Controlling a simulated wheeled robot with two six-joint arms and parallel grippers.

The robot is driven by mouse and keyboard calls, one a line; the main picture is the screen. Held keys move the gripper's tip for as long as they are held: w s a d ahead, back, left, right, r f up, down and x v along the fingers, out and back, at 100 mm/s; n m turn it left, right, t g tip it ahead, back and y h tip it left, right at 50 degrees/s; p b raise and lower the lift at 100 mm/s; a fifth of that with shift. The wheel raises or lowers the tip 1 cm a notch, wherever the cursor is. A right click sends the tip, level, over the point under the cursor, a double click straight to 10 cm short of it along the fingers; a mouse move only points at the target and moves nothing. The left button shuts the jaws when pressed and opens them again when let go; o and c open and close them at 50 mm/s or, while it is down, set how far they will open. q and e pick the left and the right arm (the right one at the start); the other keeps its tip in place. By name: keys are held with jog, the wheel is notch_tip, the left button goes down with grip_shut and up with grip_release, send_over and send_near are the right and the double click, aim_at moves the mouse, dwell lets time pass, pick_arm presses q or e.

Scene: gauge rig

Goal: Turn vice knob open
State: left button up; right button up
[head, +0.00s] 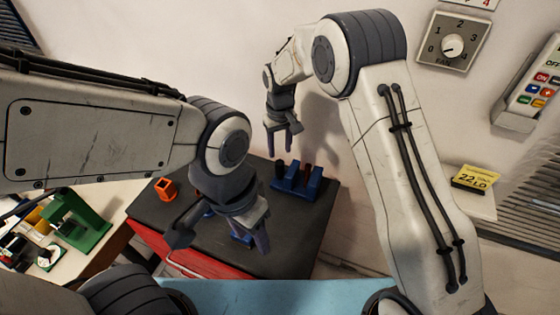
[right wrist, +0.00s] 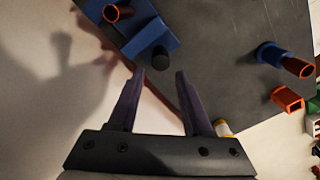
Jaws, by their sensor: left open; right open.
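A blue vice (head: 296,181) stands at the back right of the dark cabinet top, with a dark red piece in it. In the right wrist view the vice (right wrist: 135,28) is at the top, with a dark round knob (right wrist: 152,59) on its near side and a reddish tube (right wrist: 117,13) standing in it. My right gripper (head: 283,150) is open and empty above and left of the vice; in the right wrist view its fingertips (right wrist: 158,74) lie just short of the knob, apart from it. My left gripper (head: 262,240) is open over the cabinet's front part, with nothing visible between its fingers.
An orange square holder (head: 166,189) sits at the cabinet's left. A blue holder with a brown tube (right wrist: 285,60) shows in the right wrist view; my left gripper partly covers blue parts in the head view. A green device (head: 78,226) stands left. A wall rises behind.

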aim_at(280, 162)
jog(key=shift+r, duration=1.55)
